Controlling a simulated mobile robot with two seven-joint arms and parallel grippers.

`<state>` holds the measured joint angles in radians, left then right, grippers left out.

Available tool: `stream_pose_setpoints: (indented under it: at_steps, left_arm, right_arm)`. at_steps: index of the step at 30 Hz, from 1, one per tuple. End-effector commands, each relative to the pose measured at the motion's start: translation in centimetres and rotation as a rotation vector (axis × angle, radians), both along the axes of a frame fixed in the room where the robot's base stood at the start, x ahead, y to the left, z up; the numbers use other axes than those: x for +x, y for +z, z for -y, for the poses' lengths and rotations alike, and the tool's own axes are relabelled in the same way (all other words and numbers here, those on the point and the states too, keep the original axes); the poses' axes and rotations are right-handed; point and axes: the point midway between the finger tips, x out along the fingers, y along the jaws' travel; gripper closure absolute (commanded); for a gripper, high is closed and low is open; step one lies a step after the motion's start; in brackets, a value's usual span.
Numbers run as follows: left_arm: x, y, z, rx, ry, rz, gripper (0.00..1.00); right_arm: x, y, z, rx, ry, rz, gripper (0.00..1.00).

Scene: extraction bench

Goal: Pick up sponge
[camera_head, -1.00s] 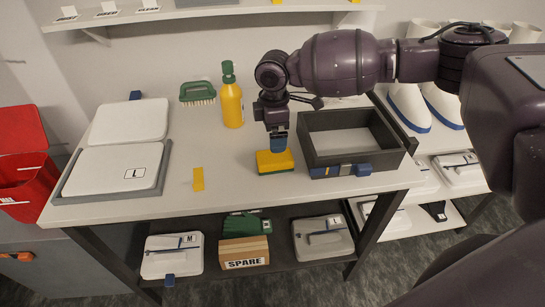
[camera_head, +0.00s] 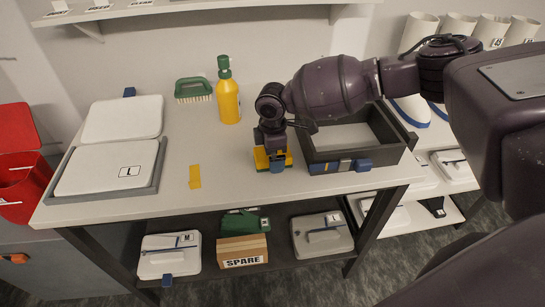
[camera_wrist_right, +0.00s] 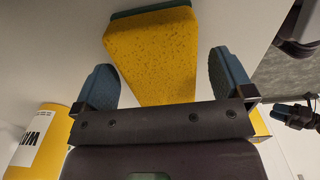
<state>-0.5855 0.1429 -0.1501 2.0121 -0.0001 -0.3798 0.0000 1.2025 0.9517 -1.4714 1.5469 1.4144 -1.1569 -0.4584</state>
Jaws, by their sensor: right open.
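The sponge (camera_head: 261,157) is yellow with a green layer and lies on the bench top left of the dark open box. In the right wrist view the sponge (camera_wrist_right: 155,50) sits between the two blue fingertips, with a gap on each side. My right gripper (camera_head: 273,165) is lowered over the sponge and hides much of it in the head view. The right gripper (camera_wrist_right: 165,85) is open, one finger on either side of the sponge.
A dark box (camera_head: 312,150) stands close right of the gripper. A yellow strip (camera_head: 195,177) lies left. A tray with lid L (camera_head: 105,167) is farther left. The bench front edge is near.

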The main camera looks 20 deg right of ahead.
Motion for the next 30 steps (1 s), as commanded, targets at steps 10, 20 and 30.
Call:
stream_pose_setpoints:
  at_steps: [10,20,30]
  left_arm:
    - [-0.4,-0.1,-0.1,0.001,0.001,-0.006,0.57]
    - [-0.4,-0.2,-0.1,0.001,0.001,-0.007,0.57]
    - [-0.2,0.7,-0.1,0.001,0.001,0.003,0.57]
  right_arm:
    - [0.0,0.0,0.0,0.0,0.0,0.0,0.39]
    - [0.0,0.1,0.0,0.0,0.0,0.0,0.54]
    - [0.1,4.7,0.0,0.002,0.0,0.005,0.54]
